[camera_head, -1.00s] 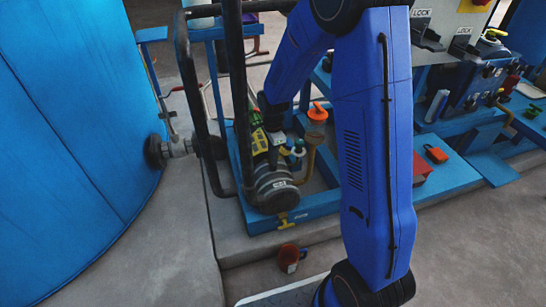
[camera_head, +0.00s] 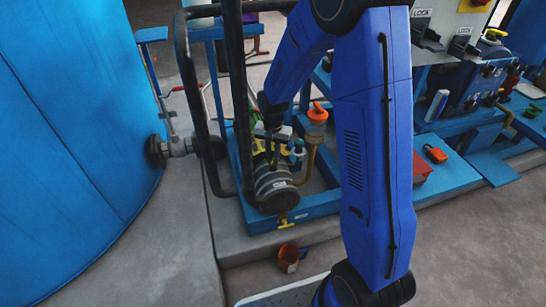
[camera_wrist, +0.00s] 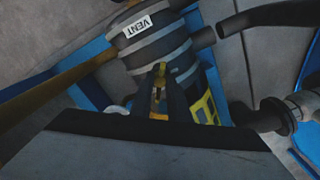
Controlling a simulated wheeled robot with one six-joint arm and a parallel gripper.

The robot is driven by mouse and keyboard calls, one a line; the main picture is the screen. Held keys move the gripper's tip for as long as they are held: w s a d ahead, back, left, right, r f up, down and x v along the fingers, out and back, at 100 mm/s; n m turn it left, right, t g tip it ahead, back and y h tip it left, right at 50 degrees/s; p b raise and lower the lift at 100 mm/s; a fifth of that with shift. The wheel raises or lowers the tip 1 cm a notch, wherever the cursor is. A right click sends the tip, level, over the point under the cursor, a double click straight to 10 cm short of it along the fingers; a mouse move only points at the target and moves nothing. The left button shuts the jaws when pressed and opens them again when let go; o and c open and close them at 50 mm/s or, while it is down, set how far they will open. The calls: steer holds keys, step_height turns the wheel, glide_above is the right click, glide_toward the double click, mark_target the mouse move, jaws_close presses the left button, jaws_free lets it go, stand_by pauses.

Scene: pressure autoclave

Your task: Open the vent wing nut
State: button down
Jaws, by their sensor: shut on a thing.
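A dark grey banded cylinder (camera_head: 272,190) with a white label lies low in the blue frame. In the wrist view this cylinder (camera_wrist: 155,45) carries the label "VENT" (camera_wrist: 137,27). My gripper (camera_wrist: 160,75) points at the cylinder's side, with its dark fingers close together. A small yellow-brass piece, seemingly the vent wing nut (camera_wrist: 159,92), shows between the fingers, and they are shut on it. In the head view my gripper (camera_head: 273,155) is above the cylinder, and the wing nut cannot be made out there. The fingers hide part of the nut.
Black upright pipes (camera_head: 238,100) stand close left of my gripper. An orange-capped fitting (camera_head: 317,113) is close on the right. A yellow valve (camera_head: 283,218) hangs below the cylinder. A large blue tank (camera_head: 70,150) fills the left. An orange cup-like object (camera_head: 289,258) sits on the floor.

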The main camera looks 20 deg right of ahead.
mark_target(273, 160)
steer(key=n, duration=0.5)
steer(key=shift+n, duration=2.6)
steer(key=c, duration=1.7)
jaws_free()
steer(key=shift+r, duration=0.1)
step_height(273, 160, up, 17)
steer(key=shift+r, duration=0.1)
